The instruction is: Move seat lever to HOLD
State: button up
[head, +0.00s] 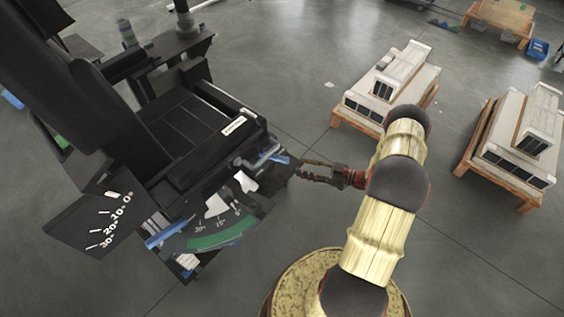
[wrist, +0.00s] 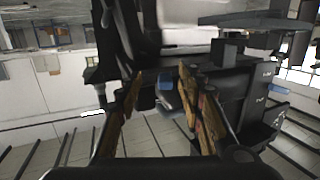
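A black seat (head: 190,130) with a tall backrest stands at the left in the head view. A blue-tipped lever (head: 277,159) sticks out from its near right side, and another blue bar (head: 165,235) lies lower left by the green angle scale (head: 222,235). I cannot read a HOLD mark or tell for sure which is the seat lever. My gripper (head: 301,170) points left, just right of the blue-tipped lever. In the wrist view my gripper (wrist: 163,82) has its fingers apart, with blue parts (wrist: 167,101) beyond and between them; contact is not visible.
A dark angle plate (head: 100,220) marked in degrees projects at the seat's left. Two white block models on wooden pallets (head: 385,90) (head: 515,145) stand at the right. A blue crate (head: 538,48) is far right.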

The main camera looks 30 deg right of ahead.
aim_at(286, 159)
jog(key=shift+t+y, duration=0.4)
jog(key=shift+y, duration=0.1)
jog(key=shift+w+a+r+b, duration=0.3)
jog(key=shift+w+a+r, duration=0.15)
jog(key=shift+w+a, duration=0.5)
jog(key=shift+w+a+r+b, duration=0.25)
jog(key=shift+w+a+r, duration=0.2)
jog(key=shift+w+a, duration=0.5)
jog(key=shift+w+a+r+b, duration=0.3)
jog(key=shift+w+a+r, duration=0.15)
jog(key=shift+w+a, duration=0.5)
jog(key=shift+s, duration=0.1)
jog(key=shift+c, duration=0.2)
grip_shut()
